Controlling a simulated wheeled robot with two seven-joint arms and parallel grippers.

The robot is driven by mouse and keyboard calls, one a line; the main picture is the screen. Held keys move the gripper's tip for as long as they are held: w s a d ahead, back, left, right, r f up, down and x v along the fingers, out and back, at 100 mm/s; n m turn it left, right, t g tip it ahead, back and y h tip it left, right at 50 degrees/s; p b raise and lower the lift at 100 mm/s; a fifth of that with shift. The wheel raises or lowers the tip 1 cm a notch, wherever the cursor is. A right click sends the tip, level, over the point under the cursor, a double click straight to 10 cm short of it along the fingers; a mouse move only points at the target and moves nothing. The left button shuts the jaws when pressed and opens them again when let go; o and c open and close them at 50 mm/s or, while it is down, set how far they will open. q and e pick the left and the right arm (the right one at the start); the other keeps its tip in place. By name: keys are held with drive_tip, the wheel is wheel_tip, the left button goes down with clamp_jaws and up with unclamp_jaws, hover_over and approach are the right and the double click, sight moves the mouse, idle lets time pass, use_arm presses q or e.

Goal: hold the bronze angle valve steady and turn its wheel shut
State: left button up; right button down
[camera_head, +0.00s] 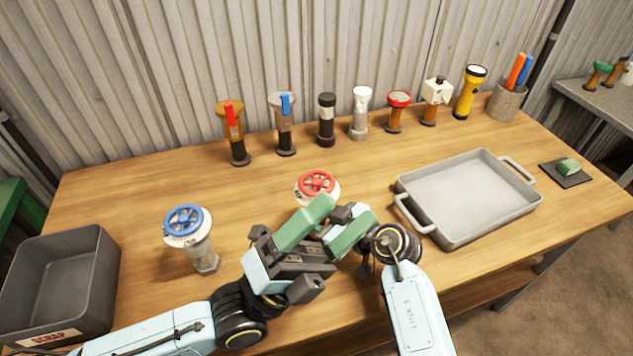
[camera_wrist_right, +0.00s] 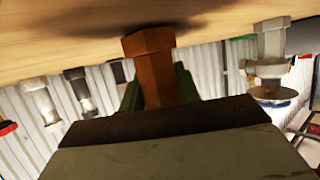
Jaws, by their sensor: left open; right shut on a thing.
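The bronze angle valve (camera_wrist_right: 150,50) stands on the table; its red wheel (camera_head: 317,184) and pale collar show in the head view, and my grippers cover the body there. In the right wrist view, which is upside down, my right gripper (camera_wrist_right: 158,85) is shut on the brown hexagonal body, a green finger on each side. My left gripper (camera_head: 340,215) is open, with green fingers just in front of and below the red wheel. I cannot tell whether it touches the valve. It hides the right gripper's fingers in the head view.
A pale valve with a blue wheel (camera_head: 184,221) stands to the left. A dark scrap bin (camera_head: 100,275) is at the left edge. A grey tray (camera_head: 470,237) lies to the right. Several valves and torches, including a yellow torch (camera_head: 468,95), line the back.

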use_arm(q)
drive_tip(key=w+a+r+n+t+y, duration=0.2)
drive_tip(key=n+t+y, duration=0.6)
drive_tip(key=n+t, duration=0.5)
drive_tip(key=n+g+y, duration=0.6)
drive_tip(key=n+y, duration=0.9)
drive_tip(key=n, duration=0.4)
approach(317, 183)
drive_tip(key=w, duration=1)
drive_tip(key=shift+d, duration=0.2)
drive_tip(key=c, duration=1)
